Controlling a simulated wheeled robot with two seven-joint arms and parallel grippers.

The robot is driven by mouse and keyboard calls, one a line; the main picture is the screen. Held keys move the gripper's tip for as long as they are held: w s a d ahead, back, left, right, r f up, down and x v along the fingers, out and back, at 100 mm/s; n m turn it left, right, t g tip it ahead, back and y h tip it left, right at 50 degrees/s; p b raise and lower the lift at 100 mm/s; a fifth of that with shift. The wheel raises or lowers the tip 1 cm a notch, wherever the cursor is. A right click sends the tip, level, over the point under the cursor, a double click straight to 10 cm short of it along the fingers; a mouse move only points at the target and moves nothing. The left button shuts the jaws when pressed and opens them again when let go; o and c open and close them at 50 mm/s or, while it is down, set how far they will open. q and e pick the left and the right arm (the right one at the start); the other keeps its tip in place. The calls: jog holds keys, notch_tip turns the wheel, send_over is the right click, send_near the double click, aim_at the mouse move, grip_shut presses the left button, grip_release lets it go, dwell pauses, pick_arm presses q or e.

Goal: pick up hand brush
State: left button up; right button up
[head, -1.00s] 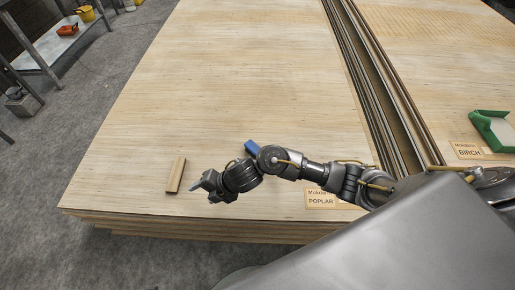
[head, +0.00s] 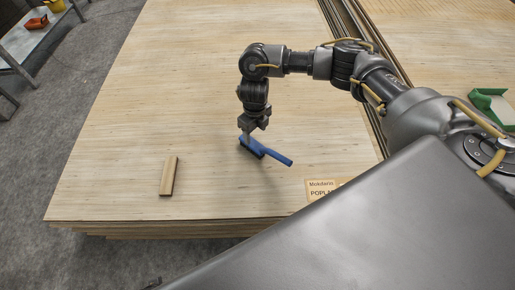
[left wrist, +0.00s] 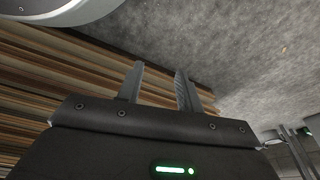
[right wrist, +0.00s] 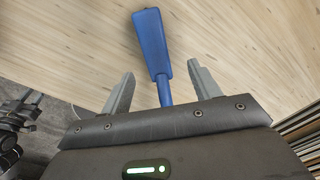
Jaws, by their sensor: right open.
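The blue hand brush (head: 272,153) lies on the poplar veneer stack (head: 120,150), its handle pointing right and toward the front. My right gripper (head: 247,134) points down over the left end of the brush, partly covering it. In the right wrist view the brush (right wrist: 150,45) runs between the two spread fingers (right wrist: 161,70), with a gap on each side; its lower end is hidden behind the gripper body. My left gripper (left wrist: 160,76) shows only in its own wrist view, fingers apart and empty, beside the layered edge of a stack.
A small wooden block (head: 169,176) lies left of the brush. A paper label (head: 322,187) lies near the front edge. A low metal shelf (head: 35,38) stands at far left. Bare veneer surrounds the brush.

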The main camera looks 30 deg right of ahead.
aim_at(254, 144)
jog(key=shift+f, duration=0.95)
jog(key=shift+f+b, duration=0.3)
jog(key=shift+f, duration=0.2)
jog(key=f, duration=0.1)
jog(key=f+b, duration=0.1)
jog(key=f, duration=0.1)
jog(key=f+b, duration=0.1)
jog(key=shift+s+a+f, duration=0.15)
jog(key=shift+a+f, duration=0.15)
jog(key=shift+f, duration=0.3)
pick_arm(q)
notch_tip(254, 144, up, 6)
jog(key=w, duration=0.1)
jog(key=shift+w, duration=0.15)
pick_arm(e)
jog(key=c, duration=1.2)
pick_arm(q)
jog(key=shift+d, duration=0.1)
pick_arm(e)
jog(key=shift+r, duration=0.15)
